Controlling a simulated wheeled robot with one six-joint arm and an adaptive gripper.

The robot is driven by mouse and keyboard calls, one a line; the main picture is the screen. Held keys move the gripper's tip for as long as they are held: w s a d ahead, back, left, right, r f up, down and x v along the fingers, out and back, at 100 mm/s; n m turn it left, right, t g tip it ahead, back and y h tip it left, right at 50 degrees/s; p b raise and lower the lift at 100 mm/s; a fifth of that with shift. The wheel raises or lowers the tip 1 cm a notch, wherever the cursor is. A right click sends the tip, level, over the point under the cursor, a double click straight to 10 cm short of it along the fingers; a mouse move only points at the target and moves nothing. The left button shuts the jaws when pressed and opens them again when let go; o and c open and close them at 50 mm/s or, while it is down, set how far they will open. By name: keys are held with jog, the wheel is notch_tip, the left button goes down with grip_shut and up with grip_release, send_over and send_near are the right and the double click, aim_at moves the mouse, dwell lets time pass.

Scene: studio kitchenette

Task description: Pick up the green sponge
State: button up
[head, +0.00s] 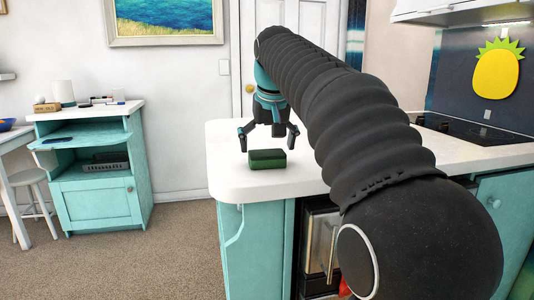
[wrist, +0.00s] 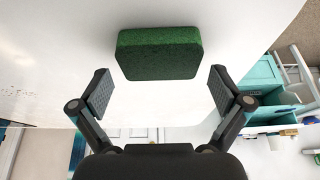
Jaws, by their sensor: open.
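The green sponge (head: 266,159) is a dark green block lying on the white counter (head: 225,180) near its front left corner. My gripper (head: 268,138) is open and empty, pointing down just behind and above the sponge in the head view. In the wrist view the sponge (wrist: 159,53) lies ahead of my gripper (wrist: 160,90), centred between the two spread fingertips. The fingers look apart from the sponge. The whole sponge shows in both views.
A teal cabinet (head: 95,170) with small items on top stands at the left. The counter around the sponge is clear; its edge is close.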

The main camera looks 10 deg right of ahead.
jog(key=shift+x, duration=1.25)
jog(key=c, duration=0.9)
